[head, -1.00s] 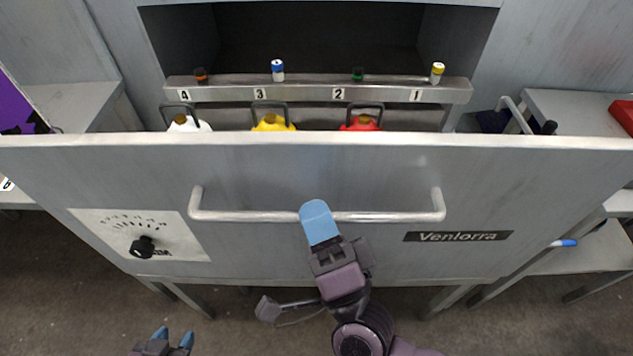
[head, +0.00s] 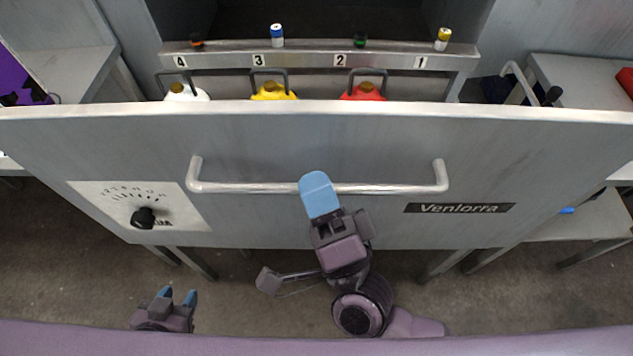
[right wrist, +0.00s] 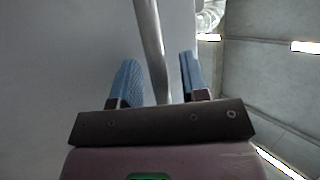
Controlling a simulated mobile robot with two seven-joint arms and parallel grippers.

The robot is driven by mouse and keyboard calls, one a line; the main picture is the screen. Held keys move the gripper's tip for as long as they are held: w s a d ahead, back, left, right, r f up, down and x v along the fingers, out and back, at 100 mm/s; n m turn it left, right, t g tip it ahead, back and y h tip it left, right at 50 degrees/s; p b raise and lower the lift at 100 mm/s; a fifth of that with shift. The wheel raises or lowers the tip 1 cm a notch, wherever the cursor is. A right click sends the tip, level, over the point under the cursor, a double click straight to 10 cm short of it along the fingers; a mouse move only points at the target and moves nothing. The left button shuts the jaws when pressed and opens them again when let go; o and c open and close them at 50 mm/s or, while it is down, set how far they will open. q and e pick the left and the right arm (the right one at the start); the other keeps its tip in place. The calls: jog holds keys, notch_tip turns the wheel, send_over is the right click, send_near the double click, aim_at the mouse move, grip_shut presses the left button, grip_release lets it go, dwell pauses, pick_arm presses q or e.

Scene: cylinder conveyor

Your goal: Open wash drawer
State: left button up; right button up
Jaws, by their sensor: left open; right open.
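The wash drawer (head: 330,128) is a wide grey metal front standing out from the cabinet, with a gap behind its top edge where containers show. Its long bar handle (head: 250,188) runs across the middle. My right gripper (head: 318,190) is at the handle's middle; in the head view its blue finger covers part of the bar. In the right wrist view the bar (right wrist: 152,45) runs between the two open fingers (right wrist: 160,82), with gaps visible on both sides. My left gripper (head: 178,297) is open and empty, low at the left, away from the drawer.
Behind the drawer front stand white (head: 186,93), yellow (head: 273,91) and red (head: 363,91) handled containers. A numbered rail (head: 320,59) carries several small capped vials. A dial (head: 144,217) is on the drawer's left. Side tables flank the cabinet; floor shows below.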

jog(key=shift+s, duration=0.1)
jog(key=v, duration=1)
jog(key=shift+s+d+f+b, duration=0.2)
jog(key=shift+s+b, duration=0.1)
jog(key=shift+b, duration=0.1)
jog(key=shift+a, duration=0.1)
